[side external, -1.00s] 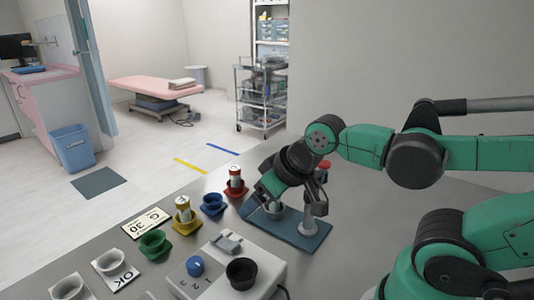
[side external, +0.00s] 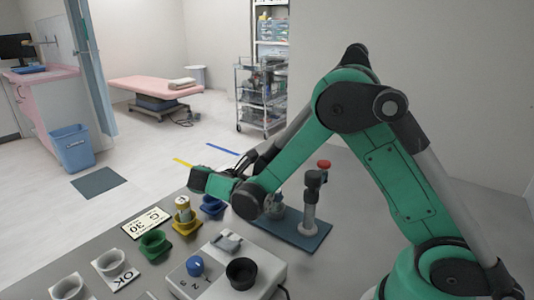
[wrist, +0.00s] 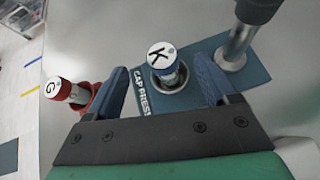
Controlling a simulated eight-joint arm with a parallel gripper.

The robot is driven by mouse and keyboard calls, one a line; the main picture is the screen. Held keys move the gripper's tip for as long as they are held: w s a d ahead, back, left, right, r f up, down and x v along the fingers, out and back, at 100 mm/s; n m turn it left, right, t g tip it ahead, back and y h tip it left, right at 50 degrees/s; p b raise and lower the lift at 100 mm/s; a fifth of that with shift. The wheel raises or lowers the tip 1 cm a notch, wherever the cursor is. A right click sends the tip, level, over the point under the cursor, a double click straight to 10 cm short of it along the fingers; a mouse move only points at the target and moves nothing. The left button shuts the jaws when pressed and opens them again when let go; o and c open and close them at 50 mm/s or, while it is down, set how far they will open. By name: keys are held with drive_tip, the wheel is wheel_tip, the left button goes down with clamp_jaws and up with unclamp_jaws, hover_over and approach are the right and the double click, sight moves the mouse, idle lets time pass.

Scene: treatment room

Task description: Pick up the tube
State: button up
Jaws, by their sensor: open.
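In the side view, my arm hides the red holder and partly covers the cap press (side external: 305,238). A yellow tube (side external: 183,207) stands in a yellow holder (side external: 186,226).
A blue holder (side external: 212,205) and a green holder (side external: 155,245) stand to the left. A grey device (side external: 235,262) with a blue knob and black cup is in front. White cups (side external: 68,287) stand at the near left. The press has a red-topped column (side external: 311,195).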

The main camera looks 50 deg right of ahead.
drive_tip(key=shift+s+d+f+n+g+h, duration=0.1)
drive_tip(key=shift+d+f+n+g+h, duration=0.05)
drive_tip(key=shift+f+n+g+h, duration=0.2)
drive_tip(key=shift+x, duration=2.75)
clamp_jaws()
